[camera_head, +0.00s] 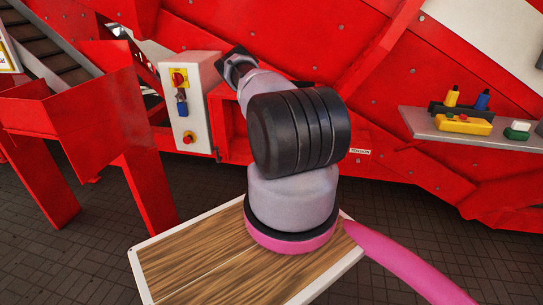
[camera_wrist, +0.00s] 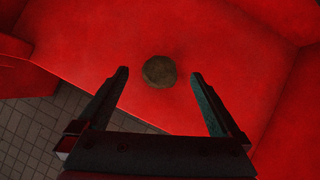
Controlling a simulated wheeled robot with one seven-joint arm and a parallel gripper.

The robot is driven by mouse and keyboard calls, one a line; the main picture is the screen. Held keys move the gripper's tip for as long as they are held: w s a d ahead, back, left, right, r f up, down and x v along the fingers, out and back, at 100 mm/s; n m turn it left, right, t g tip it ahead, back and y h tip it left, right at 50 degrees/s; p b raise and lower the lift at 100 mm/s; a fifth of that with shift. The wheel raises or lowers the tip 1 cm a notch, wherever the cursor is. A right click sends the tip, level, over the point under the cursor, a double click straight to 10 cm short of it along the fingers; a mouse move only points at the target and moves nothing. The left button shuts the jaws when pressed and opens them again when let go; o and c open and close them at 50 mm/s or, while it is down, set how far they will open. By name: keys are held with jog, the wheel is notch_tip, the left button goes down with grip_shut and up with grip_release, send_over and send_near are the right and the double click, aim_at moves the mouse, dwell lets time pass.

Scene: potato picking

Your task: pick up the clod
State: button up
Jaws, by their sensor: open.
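The clod (camera_wrist: 159,71) is a small, round, brown lump in the wrist view. It lies on a red metal surface (camera_wrist: 90,38), a little beyond my fingertips and roughly centred between them. My gripper (camera_wrist: 161,80) is open, with its two dark fingers spread apart and nothing between them. I cannot tell how high the fingers are above the red surface. In the head view my arm hides the clod and my gripper.
Red machine walls (camera_head: 320,45) stand ahead, with a grey control box (camera_head: 193,105) left of my arm. A grey shelf (camera_head: 470,130) with small tools juts out at right. A wooden-topped board (camera_head: 190,265) lies below my arm. Tiled floor (camera_wrist: 35,125) shows at lower left in the wrist view.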

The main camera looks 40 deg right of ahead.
jog(key=x, duration=0.4)
jog(key=shift+a+f, duration=0.1)
jog(key=c, duration=1.5)
jog(key=shift+o, duration=0.2)
